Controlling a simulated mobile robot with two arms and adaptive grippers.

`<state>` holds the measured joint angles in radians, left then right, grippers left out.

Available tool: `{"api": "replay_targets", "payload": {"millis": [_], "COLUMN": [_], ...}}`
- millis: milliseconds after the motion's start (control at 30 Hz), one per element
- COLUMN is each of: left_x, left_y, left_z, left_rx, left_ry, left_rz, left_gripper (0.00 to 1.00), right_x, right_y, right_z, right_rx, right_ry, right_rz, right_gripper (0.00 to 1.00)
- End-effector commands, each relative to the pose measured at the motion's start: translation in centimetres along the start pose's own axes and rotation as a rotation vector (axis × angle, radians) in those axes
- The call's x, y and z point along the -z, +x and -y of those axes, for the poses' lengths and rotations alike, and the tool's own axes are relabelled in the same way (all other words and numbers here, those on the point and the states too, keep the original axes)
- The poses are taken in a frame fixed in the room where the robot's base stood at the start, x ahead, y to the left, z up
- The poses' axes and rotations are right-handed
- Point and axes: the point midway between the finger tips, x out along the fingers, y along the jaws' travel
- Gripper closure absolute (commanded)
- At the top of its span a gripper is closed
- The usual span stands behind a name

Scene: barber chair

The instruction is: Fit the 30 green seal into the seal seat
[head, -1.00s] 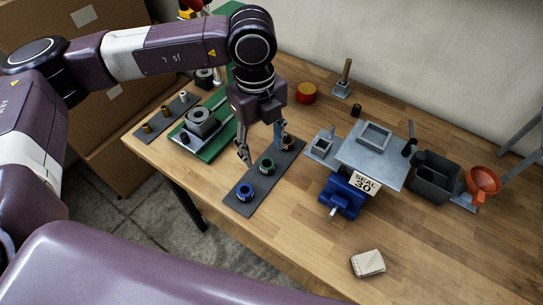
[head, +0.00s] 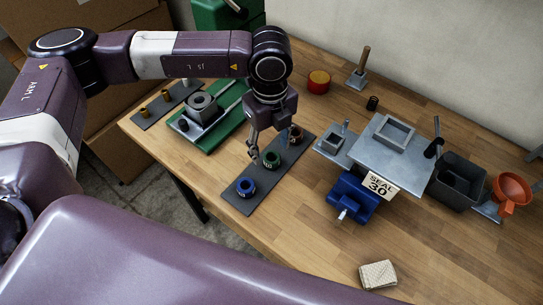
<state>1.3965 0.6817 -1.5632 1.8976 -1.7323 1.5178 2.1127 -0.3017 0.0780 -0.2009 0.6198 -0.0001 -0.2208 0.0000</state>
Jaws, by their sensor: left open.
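The green seal (head: 271,159) is a short ring standing on a dark strip (head: 236,203), between a blue seal (head: 245,187) and a brownish one (head: 296,135). My left gripper (head: 268,145) is open, pointing down just above and around the green seal; I cannot tell whether it touches. A "SEAL 30" sign (head: 378,186) hangs at the front of a grey plate (head: 365,155) by a blue vise (head: 350,197). A square grey frame (head: 396,130) lies on that plate. A grey block with a round opening (head: 201,104) sits on a green board. Which one is the seal seat is unclear.
A dark bin (head: 458,181) and an orange funnel (head: 511,190) stand at the right. A beige sponge-like block (head: 378,275) lies at the front. A red-orange tin (head: 319,82) stands at the back. The wood between strip and vise is clear.

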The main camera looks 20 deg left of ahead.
Motion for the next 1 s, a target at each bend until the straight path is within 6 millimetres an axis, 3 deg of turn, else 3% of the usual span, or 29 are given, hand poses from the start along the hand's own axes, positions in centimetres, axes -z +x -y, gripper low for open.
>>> {"api": "replay_targets", "payload": {"millis": [67, 233, 500, 833, 1000], "left_x": [0.1, 0.1, 0.1, 0.0, 0.0], "left_y": [0.8, 3.0, 3.4, 3.4, 3.4], "left_z": [0.1, 0.1, 0.2, 0.2, 0.2], "left_rx": [-0.005, -0.002, 0.000, 0.000, 0.000], "left_ry": [0.000, -0.001, 0.000, 0.000, -0.001], "left_rz": [-0.001, -0.001, -0.001, 0.000, 0.000], "left_gripper": [0.48, 0.48, 0.50, 0.86, 0.86], "right_x": [0.1, 0.1, 0.1, 0.2, 0.3], "right_y": [-1.3, -1.6, -1.5, -1.5, -1.5], "right_z": [-0.1, -0.3, -0.4, -0.4, -0.4], "right_rx": [-0.001, -0.003, -0.004, -0.005, -0.005], "right_ry": [-0.001, -0.001, -0.001, -0.001, 0.000], "right_rz": [0.000, 0.000, -0.001, -0.002, -0.003], "right_gripper": [1.00, 1.00, 1.00, 1.00, 1.00]}}
